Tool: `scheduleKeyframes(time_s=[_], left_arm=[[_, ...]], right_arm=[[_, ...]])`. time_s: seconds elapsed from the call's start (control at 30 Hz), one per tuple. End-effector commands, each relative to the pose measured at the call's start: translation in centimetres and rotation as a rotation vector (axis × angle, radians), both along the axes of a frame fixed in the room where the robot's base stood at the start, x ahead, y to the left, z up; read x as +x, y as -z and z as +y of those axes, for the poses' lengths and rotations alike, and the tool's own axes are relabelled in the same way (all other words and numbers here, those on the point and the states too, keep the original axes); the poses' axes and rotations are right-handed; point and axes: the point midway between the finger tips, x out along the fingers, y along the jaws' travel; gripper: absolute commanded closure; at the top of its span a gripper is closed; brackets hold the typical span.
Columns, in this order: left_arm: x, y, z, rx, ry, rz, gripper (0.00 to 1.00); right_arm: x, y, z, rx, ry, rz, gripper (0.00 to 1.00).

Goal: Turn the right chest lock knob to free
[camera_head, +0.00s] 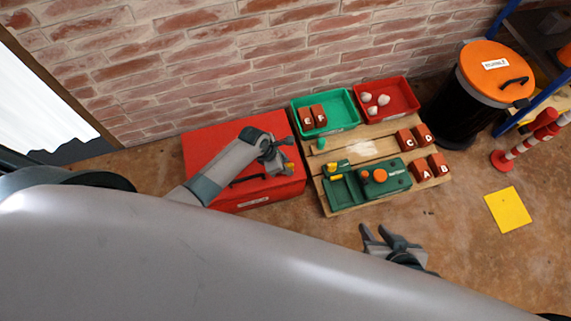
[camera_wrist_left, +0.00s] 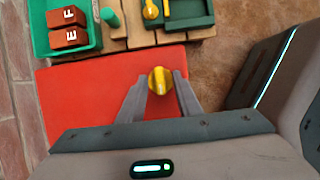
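The red chest (camera_head: 215,150) stands against the brick wall with its lid down and a dark handle on its front. Its red top also fills the middle of the left wrist view (camera_wrist_left: 75,110). The yellow right lock knob (camera_head: 290,165) is at the right of the chest. My left gripper (camera_head: 275,158) is above the chest at this knob. In the left wrist view the knob (camera_wrist_left: 160,80) lies between the two fingertips, close to both; whether they press on it I cannot tell. My right gripper (camera_head: 378,236) is open and empty, low over the floor.
Right of the chest is a wooden pallet (camera_head: 343,208) with a green tray (camera_head: 341,102), a red tray (camera_head: 399,88), lettered red blocks and a green fixture (camera_head: 345,190). A black bin with orange lid (camera_head: 490,75) stands at right. Floor around a yellow mat (camera_head: 508,208) is clear.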

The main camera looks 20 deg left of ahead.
Motion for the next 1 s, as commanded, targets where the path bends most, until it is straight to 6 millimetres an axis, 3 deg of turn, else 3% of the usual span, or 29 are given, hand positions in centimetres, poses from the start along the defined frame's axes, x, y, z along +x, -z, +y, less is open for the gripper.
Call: scheduleKeyframes(time_s=[0.17,0.3,0.73,1.0], left_arm=[[0.0,0.0,0.0,0.0,0.0,0.0,0.69],[0.0,0.0,0.0,0.0,0.0,0.0,1.0],[0.0,-0.2,0.0,0.0,0.011,0.001,1.0],[0.0,-0.5,0.0,-0.001,0.057,0.002,1.0]], right_arm=[[0.0,0.0,0.0,0.0,0.0,0.0,0.69],[0.0,0.0,0.0,0.0,0.0,0.0,0.69],[-0.4,-0.2,-0.3,-0.013,0.0,0.022,0.69],[-1.4,0.0,-2.6,-0.083,0.017,0.127,0.69]])
